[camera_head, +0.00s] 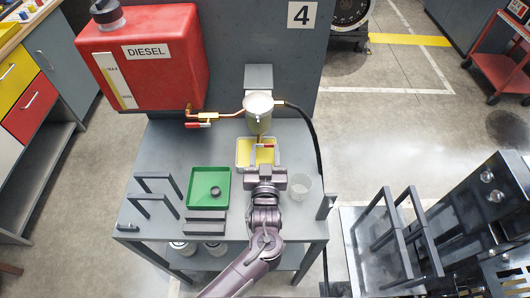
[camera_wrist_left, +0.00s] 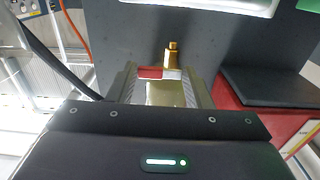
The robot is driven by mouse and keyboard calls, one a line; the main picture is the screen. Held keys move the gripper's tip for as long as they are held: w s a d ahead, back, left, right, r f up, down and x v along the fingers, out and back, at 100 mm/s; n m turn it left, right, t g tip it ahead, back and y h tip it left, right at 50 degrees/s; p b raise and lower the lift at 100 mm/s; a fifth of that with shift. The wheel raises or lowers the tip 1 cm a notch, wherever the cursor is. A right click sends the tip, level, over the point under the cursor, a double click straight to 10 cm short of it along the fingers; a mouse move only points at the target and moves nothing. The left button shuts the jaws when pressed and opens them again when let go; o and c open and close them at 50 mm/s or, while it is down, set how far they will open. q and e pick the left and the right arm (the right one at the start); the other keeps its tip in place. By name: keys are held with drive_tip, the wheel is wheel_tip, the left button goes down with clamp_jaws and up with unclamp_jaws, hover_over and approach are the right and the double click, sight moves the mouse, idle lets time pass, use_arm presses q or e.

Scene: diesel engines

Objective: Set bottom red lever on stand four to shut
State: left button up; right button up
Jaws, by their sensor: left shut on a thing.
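Stand four carries a "4" sign (camera_head: 302,14) on its grey back panel. A metal filter bowl (camera_head: 258,112) hangs there. Below it is the bottom red lever (camera_head: 268,146), partly hidden by my gripper. In the left wrist view the red lever (camera_wrist_left: 150,72) lies crosswise beside a brass fitting (camera_wrist_left: 172,55), between the fingertips. My left gripper (camera_head: 265,158) reaches in from the front and is shut on the bottom lever; it also shows in the left wrist view (camera_wrist_left: 163,88). Another red lever (camera_head: 198,125) sits on the copper pipe under the tank. My right gripper is not seen.
A red diesel tank (camera_head: 150,58) stands at the back left. A yellow-bottomed tray (camera_head: 243,153) lies under the bowl. A green tray (camera_head: 209,190) holding a dark round part, grey handles (camera_head: 157,194) and a clear cup (camera_head: 300,186) surround my arm. A black hose (camera_head: 314,140) runs down the right.

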use_arm(q)
drive_tip(key=o, duration=1)
drive_tip(key=shift+s, duration=0.15)
drive_tip(key=shift+s+f, duration=0.15)
drive_tip(key=shift+s, duration=0.2)
drive_tip(key=s+b, duration=0.2)
drive_tip(key=s, duration=0.5)
